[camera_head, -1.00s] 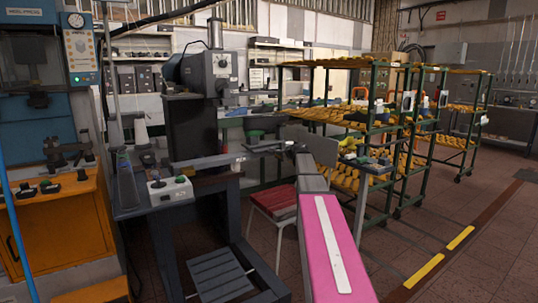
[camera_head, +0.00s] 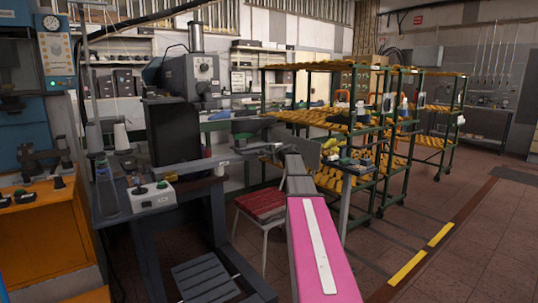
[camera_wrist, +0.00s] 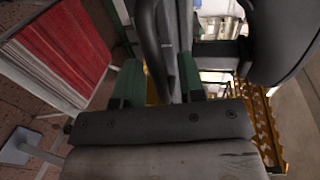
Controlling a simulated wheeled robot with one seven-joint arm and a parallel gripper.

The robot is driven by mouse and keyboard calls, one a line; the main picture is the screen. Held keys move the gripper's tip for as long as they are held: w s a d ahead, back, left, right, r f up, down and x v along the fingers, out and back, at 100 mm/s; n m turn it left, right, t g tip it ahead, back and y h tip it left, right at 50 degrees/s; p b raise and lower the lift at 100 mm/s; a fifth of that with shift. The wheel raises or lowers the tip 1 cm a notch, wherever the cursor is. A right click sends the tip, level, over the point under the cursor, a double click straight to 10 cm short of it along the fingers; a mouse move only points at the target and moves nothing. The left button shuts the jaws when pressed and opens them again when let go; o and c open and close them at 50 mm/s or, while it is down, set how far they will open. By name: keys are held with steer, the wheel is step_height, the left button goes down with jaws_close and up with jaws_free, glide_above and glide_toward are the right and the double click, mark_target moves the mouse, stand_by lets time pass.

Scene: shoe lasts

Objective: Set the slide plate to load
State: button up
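The grey press-like machine (camera_head: 193,78) stands left of centre in the head view. In the wrist view my gripper's two green fingers (camera_wrist: 160,82) stand apart. Dark curved and straight bars show beyond and between them; whether they touch cannot be told.
A control box with buttons (camera_head: 152,195) sits on the machine's table. Racks of yellow lasts (camera_head: 350,120) stand to the right. Floor at the far right is clear.

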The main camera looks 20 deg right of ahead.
steer(key=v, duration=1)
steer(key=shift+s, duration=0.4)
steer(key=shift+d, duration=0.1)
steer(key=s+a+f+n+g, duration=0.4)
steer(key=s+a+f, duration=0.4)
steer(key=f, duration=0.4)
steer(key=s+a+f+n+g, duration=0.4)
steer(key=s+a+f, duration=0.1)
steer(key=a+f, duration=0.65)
steer(key=s+a+f+n+g+h, duration=0.2)
steer(key=s+a+f+n+g, duration=0.1)
steer(key=s+f, duration=0.4)
steer(key=s+a+f+n+g+h, duration=0.2)
steer(key=s+f, duration=0.5)
steer(key=s, duration=0.6)
steer(key=shift+s+a+f+n+g+h, duration=0.3)
steer(key=shift+s+a+n+g+h, duration=0.1)
steer(key=shift+n+g, duration=0.4)
